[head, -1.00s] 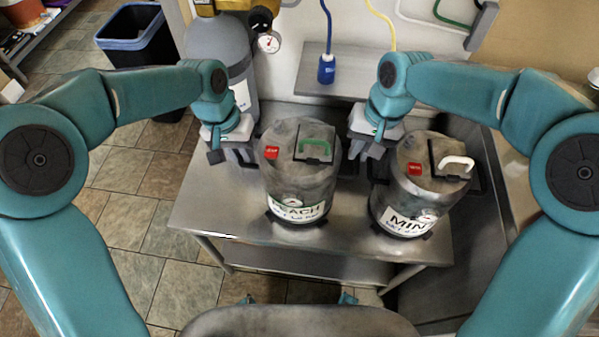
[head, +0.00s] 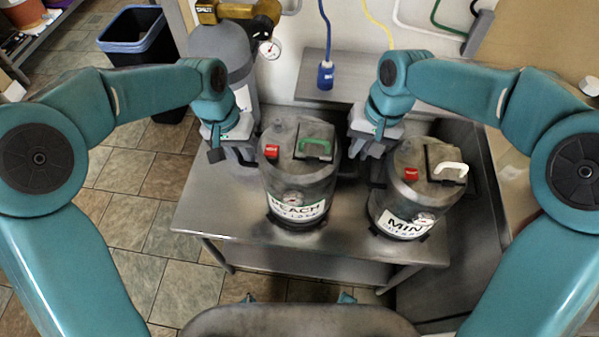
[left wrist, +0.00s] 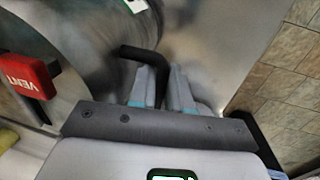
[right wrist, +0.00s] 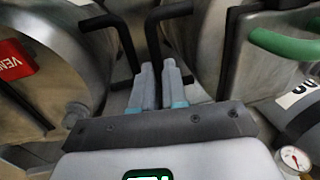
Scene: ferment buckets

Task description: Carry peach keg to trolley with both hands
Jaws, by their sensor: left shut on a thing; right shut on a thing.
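The peach keg (head: 299,185) is a grey metal drum with a green top handle, a red vent tag and a PEACH label. It stands upright on the steel table. My left gripper (head: 240,152) is at its left side, shut on the black side handle (left wrist: 140,54). My right gripper (head: 365,150) is at its right side, in the gap beside the mint keg. It is shut on the peach keg's other black side handle (right wrist: 168,12). No trolley can be made out for certain.
The mint keg (head: 400,190), with a white top handle, stands close on the right; its black side handle (right wrist: 104,22) is near my right fingers. A gas cylinder (head: 222,48) stands behind left. A dark bin (head: 152,70) is at the back left. Tiled floor is clear at left.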

